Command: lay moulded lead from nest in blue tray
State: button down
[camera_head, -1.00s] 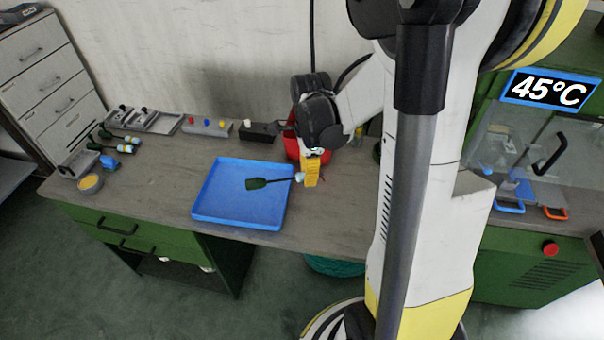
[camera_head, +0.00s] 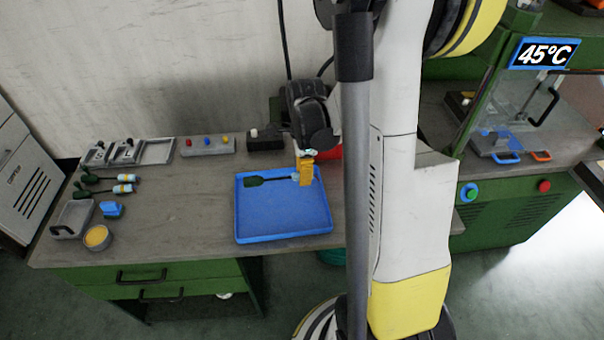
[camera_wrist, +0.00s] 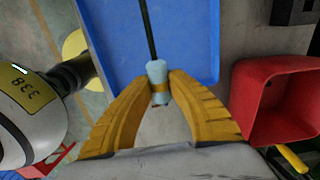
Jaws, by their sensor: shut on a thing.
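My gripper (camera_head: 305,172) has yellow fingers shut on the pale blue end of the moulded lead (camera_wrist: 157,72). In the wrist view the two fingers (camera_wrist: 160,90) press on it from both sides, and the lead's dark cable runs away from me over the tray. In the head view the lead's dark green body (camera_head: 266,181) shows over the blue tray (camera_head: 284,236). The lead lies roughly level; I cannot tell whether it touches the tray floor. The tray also shows in the wrist view (camera_wrist: 195,45) and holds nothing else that I see.
A red bin (camera_wrist: 275,110) stands right of the tray in the wrist view. Other leads (camera_head: 100,190), a blue block (camera_head: 112,209) and a yellow-filled cup (camera_head: 97,237) are on the bench's left. A green press (camera_head: 525,130) with a 45°C display stands at right.

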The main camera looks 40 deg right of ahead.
aim_at(303, 200)
jog(key=shift+f, duration=0.15)
notch_tip(303, 200, down, 10)
jog(key=b, duration=0.8)
jog(key=shift+r+b, duration=0.25)
jog(key=shift+b, duration=0.15)
jog(key=c, duration=1.3)
grip_release()
notch_tip(303, 200, up, 12)
jog(key=shift+r, duration=0.1)
